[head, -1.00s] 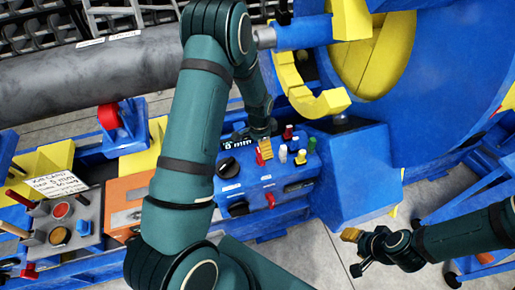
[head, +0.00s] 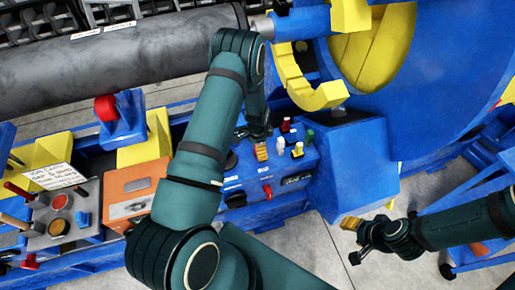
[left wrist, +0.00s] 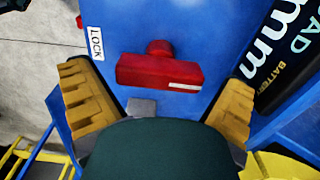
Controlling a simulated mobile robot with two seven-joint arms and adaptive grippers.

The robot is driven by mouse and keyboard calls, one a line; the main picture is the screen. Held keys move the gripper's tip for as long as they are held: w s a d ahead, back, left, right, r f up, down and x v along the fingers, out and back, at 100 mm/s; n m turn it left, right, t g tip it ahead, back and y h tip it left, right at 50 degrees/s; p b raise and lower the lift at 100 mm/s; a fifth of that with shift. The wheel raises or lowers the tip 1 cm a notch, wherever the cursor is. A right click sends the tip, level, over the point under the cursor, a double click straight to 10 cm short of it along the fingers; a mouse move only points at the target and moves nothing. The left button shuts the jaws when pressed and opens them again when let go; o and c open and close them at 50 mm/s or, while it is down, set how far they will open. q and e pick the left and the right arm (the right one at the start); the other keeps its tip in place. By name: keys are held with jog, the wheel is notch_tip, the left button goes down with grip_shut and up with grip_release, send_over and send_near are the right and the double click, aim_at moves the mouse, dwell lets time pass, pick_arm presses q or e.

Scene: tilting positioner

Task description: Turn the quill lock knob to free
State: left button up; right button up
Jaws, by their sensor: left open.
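The quill lock knob (left wrist: 160,68) is a red bar-shaped knob with a white line at its right end, on a blue panel in the left wrist view. A white LOCK label (left wrist: 96,44) is to its left. My left gripper (left wrist: 158,98) is open, its yellow-padded fingers on either side of the knob and apart from it. In the head view my left gripper (head: 262,152) is over the blue control box (head: 245,180); I cannot tell which red part there is this knob. My right gripper (head: 352,238) is away at the lower right, its opening unclear.
A dark display (left wrist: 283,50) is close beside the right finger. Grey floor (head: 310,245) is clear below.

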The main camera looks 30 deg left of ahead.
pick_arm(q)
jog(key=shift+f, duration=0.55)
jog(key=c, duration=0.9)
